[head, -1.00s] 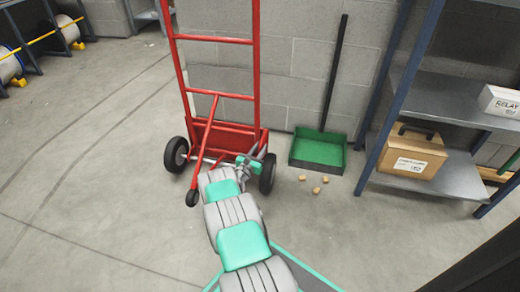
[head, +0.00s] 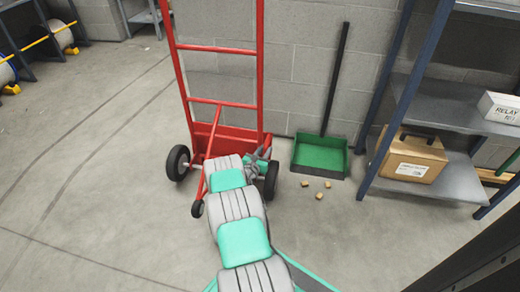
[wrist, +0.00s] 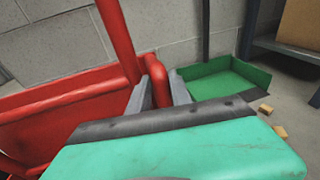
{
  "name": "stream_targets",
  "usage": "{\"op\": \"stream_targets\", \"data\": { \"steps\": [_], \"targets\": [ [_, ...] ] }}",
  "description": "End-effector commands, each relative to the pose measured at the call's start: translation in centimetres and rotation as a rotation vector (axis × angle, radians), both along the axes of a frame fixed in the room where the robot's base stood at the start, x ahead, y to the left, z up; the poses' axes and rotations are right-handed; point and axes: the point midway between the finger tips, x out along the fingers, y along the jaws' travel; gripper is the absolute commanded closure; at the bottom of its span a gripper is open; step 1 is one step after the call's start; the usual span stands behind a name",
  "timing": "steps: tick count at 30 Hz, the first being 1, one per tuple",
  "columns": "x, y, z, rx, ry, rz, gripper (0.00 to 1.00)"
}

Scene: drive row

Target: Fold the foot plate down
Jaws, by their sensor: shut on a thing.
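The red hand truck (head: 219,47) stands upright against the block wall. Its red foot plate (head: 230,140) looks folded up between the wheels at the base of the frame. In the wrist view a broad red panel, seemingly the foot plate (wrist: 65,112), fills the left side. My gripper (head: 260,155) is at the plate's right end, near the right wheel. In the wrist view my gripper (wrist: 160,92) has its grey fingers on either side of a short red rounded bar (wrist: 157,72) and is shut on it. I cannot tell whether this bar is part of the plate; its lower end is hidden.
A green dustpan (head: 319,156) with a long black handle leans at the wall on the right. Several small tan pieces (head: 319,195) lie before it. A shelf (head: 452,183) with a cardboard case (head: 412,160) stands further right. The floor at left is clear.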

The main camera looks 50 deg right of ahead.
Motion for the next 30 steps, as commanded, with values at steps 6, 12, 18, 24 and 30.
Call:
{"op": "stream_targets", "data": {
  "steps": [6, 12, 18, 24, 30],
  "targets": [
    [-0.7, -0.4, 0.0, -0.002, 0.005, -0.016, 0.72],
    [-0.3, -0.1, 0.0, -0.003, 0.004, -0.008, 0.57],
    [0.2, 0.1, 0.0, -0.003, 0.001, 0.001, 0.57],
    [0.4, 0.3, 0.1, -0.004, -0.001, 0.006, 0.57],
    [0.5, 0.3, 0.1, -0.004, -0.002, 0.009, 0.57]
  ]
}}
